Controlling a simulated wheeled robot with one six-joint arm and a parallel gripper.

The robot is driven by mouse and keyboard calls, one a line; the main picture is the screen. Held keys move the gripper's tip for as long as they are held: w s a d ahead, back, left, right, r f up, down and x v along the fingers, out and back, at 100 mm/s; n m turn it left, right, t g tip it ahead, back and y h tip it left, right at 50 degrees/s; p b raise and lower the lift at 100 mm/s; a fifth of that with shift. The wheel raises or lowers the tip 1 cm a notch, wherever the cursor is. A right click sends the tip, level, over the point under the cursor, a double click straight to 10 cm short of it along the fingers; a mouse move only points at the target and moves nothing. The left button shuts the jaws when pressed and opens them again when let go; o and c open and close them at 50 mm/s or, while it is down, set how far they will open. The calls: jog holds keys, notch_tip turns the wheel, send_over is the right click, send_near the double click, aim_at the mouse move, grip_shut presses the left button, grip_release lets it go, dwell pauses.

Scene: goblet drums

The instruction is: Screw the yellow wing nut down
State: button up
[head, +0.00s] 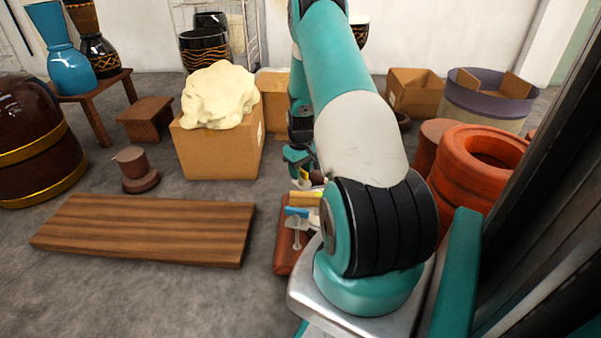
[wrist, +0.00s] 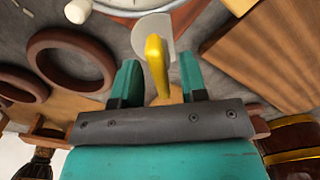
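The yellow wing nut (wrist: 155,62) shows edge-on between my fingers in the wrist view. A pale grey rounded piece (wrist: 140,36) is just behind it. My gripper (wrist: 160,80) is open, with one teal finger on each side of the nut and a visible gap to both. I cannot tell how far the nut is from the fingers in depth. In the head view my gripper (head: 298,158) is partly hidden by my arm, and I cannot make out the nut for certain there.
A reddish-brown mat or case (head: 284,258) with yellow, blue and white items lies beside my base. A wooden plank (head: 150,228) lies on the floor at left. A box (head: 222,153) with a cream lump stands ahead. Orange drum shells (head: 465,175) stand at right.

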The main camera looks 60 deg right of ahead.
jog(key=shift+c, duration=0.2)
grip_shut()
jog(key=shift+r+m+p, duration=0.15)
jog(key=shift+m+p, duration=0.15)
jog(key=shift+p, duration=0.25)
jog(key=shift+r+m+p, duration=0.1)
jog(key=shift+m+p, duration=0.4)
jog(key=shift+p, duration=0.25)
jog(key=m+p, duration=0.2)
jog(key=p, duration=0.1)
jog(key=shift+m, duration=0.3)
jog(key=m+p, duration=0.3)
jog(key=m, duration=0.1)
jog(key=shift+m+p, duration=0.75)
jog(key=shift+m, duration=0.45)
jog(key=shift+f, duration=0.2)
